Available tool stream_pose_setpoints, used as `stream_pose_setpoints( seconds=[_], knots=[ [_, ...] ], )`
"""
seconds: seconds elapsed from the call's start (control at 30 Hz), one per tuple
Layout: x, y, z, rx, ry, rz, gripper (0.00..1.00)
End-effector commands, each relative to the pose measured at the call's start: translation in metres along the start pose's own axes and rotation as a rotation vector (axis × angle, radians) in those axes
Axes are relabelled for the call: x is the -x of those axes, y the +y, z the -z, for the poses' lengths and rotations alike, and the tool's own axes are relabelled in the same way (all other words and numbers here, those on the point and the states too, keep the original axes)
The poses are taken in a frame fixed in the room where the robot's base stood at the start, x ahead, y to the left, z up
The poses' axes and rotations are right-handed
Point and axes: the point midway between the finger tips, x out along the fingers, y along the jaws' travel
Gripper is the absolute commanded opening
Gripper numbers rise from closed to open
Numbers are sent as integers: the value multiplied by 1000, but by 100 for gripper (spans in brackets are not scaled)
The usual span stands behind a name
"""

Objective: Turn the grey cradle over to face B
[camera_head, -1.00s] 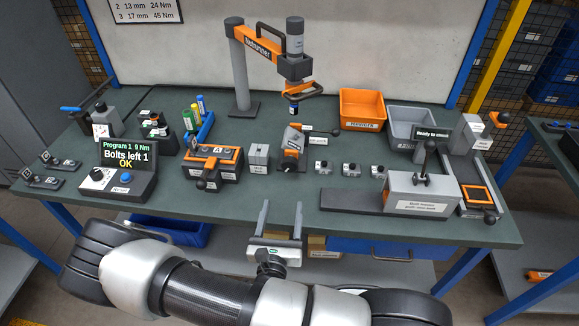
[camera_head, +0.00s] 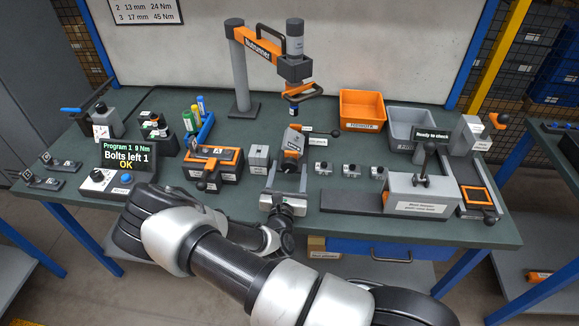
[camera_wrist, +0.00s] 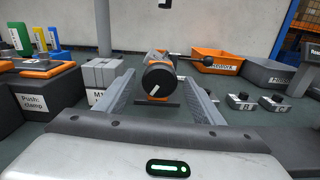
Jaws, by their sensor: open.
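The grey cradle (camera_head: 293,142) stands at the middle of the bench, a tilted grey and orange block on an orange-trimmed base. A small label on it is too small to read. In the wrist view its dark round end (camera_wrist: 158,76) with a white mark faces me, and a black-knobbed lever sticks out to the right. My gripper (camera_head: 288,178) is open and empty in front of the cradle. In the wrist view its two fingers lie left and right of the round end, with no contact that I can make out. The cradle's far side is hidden.
A grey block (camera_head: 259,158) stands close left of the cradle, beside the orange clamp unit (camera_head: 212,163). Several small lettered parts (camera_head: 350,170) sit to the right. The orange nutrunner (camera_head: 268,45) hangs above and behind. A grey fixture (camera_head: 420,190) stands further right.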

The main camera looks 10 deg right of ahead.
Motion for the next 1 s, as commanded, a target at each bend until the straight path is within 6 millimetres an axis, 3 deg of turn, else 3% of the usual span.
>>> stream_pose_setpoints(
  seconds=[0.2,0.5,0.73,1.0],
  knots=[
    [-18,0,0,0,0,1,62],
    [-20,0,0,0,0,0,62],
    [-20,0,0,0,0,0,23],
    [-20,0,-1,27,0,0,21]
  ],
)
